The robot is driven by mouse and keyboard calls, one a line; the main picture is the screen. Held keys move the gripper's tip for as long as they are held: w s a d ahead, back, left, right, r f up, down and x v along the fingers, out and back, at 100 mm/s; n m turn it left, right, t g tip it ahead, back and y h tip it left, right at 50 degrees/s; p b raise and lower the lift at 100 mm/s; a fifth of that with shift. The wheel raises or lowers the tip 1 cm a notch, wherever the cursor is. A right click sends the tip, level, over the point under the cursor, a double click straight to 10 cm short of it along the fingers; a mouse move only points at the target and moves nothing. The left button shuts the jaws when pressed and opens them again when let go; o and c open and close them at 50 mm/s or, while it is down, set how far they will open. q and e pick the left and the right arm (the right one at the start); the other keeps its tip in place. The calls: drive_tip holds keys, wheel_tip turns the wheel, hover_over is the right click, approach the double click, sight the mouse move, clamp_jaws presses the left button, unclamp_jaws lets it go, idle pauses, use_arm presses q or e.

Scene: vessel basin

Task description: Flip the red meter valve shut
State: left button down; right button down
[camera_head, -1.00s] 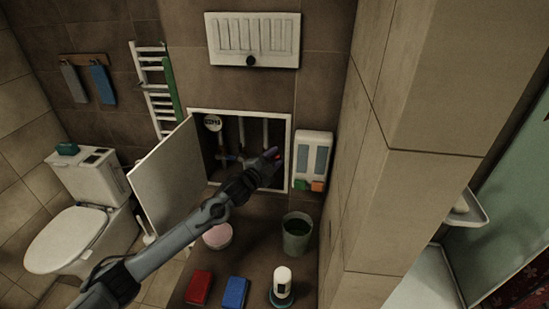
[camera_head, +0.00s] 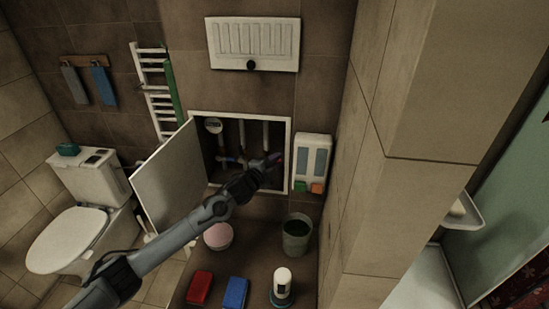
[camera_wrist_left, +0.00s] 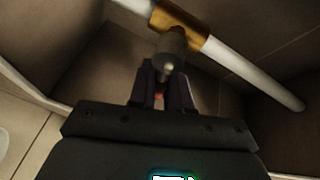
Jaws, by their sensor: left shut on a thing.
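My left arm reaches into the open wall niche, and its left gripper (camera_head: 263,165) is in front of the pipes there. A grey valve stem (camera_wrist_left: 170,50) stands just beyond the fingertips, by a brass fitting (camera_wrist_left: 180,24) on a white pipe (camera_wrist_left: 250,70). The valve's exact angle is hard to tell. My right gripper is not in view.
The niche's white door (camera_head: 165,180) stands open at its left. A round white meter (camera_head: 213,125) is at the niche's upper left. A dispenser (camera_head: 312,162) hangs right of it. A bucket (camera_head: 297,235), pink bowl (camera_head: 218,236) and red and blue boxes stand below.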

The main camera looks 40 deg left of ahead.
use_arm(q)
drive_tip(key=shift+m+g, duration=0.3)
drive_tip(key=shift+m, duration=0.3)
drive_tip(key=shift+f+m+g+p, duration=0.3)
drive_tip(key=shift+f+m, duration=0.15)
drive_tip(key=shift+m, duration=0.15)
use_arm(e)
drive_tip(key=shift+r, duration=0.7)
use_arm(q)
drive_tip(key=c, duration=1.2)
unclamp_jaws()
drive_tip(key=shift+o, duration=0.2)
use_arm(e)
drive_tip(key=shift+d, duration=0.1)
use_arm(q)
drive_tip(key=b+v, duration=0.1)
drive_tip(key=v, duration=0.9)
drive_tip(key=shift+s+d, duration=0.2)
drive_tip(key=shift+s, duration=0.2)
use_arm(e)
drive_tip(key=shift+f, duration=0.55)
